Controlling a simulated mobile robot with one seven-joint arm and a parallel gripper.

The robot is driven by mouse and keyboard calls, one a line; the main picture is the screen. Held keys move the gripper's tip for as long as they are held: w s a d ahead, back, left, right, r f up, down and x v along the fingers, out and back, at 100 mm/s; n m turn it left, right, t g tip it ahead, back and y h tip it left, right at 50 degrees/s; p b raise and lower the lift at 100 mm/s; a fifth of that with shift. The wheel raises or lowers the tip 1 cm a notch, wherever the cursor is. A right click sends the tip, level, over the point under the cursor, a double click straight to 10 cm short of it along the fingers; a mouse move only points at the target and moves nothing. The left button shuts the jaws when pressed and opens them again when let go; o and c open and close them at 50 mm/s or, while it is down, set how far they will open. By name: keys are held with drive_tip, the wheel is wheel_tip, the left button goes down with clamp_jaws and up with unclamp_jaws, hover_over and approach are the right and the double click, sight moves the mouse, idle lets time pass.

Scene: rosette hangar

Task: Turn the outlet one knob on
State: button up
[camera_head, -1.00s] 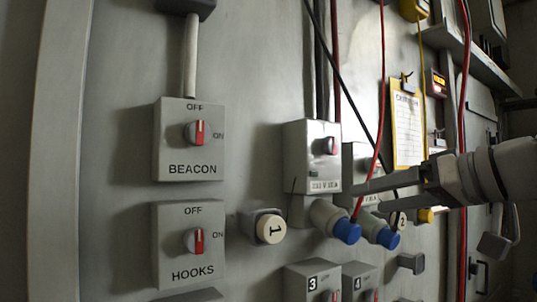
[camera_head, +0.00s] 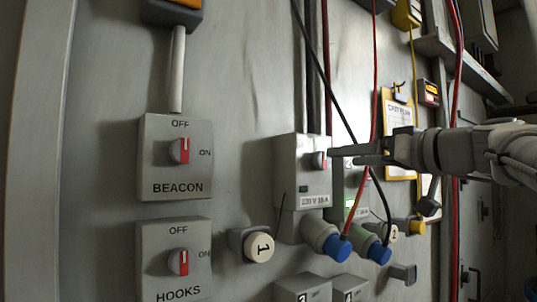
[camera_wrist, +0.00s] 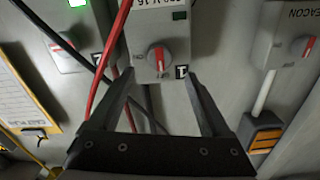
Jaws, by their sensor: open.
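The outlet one box (camera_head: 290,170) is a grey wall box marked 230 V 16 A, with a "1" tag in the wrist view. Its round grey knob (camera_head: 320,160) has a red stripe; it also shows in the wrist view (camera_wrist: 158,57), stripe upright in that picture. The box's small window (camera_wrist: 180,15) is dark. My gripper (camera_head: 334,153) is open and empty, its fingertips close to the knob. In the wrist view my gripper (camera_wrist: 158,76) has its tips spread to either side, just below the knob. I cannot tell whether they touch anything.
A second outlet box (camera_wrist: 70,48) with a lit green lamp (camera_wrist: 78,3) stands beside it. A red cable (camera_head: 362,190) and a black cable (camera_wrist: 80,55) hang near my fingers. BEACON (camera_head: 155,160) and HOOKS (camera_head: 155,262) switches are at left. Blue-capped plugs (camera_head: 335,247) sit below.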

sight(325, 158)
drive_tip(key=p+x, duration=0.1)
drive_tip(key=x, duration=0.5)
drive_tip(key=shift+w+a, duration=0.1)
drive_tip(key=shift+w, duration=0.1)
clamp_jaws()
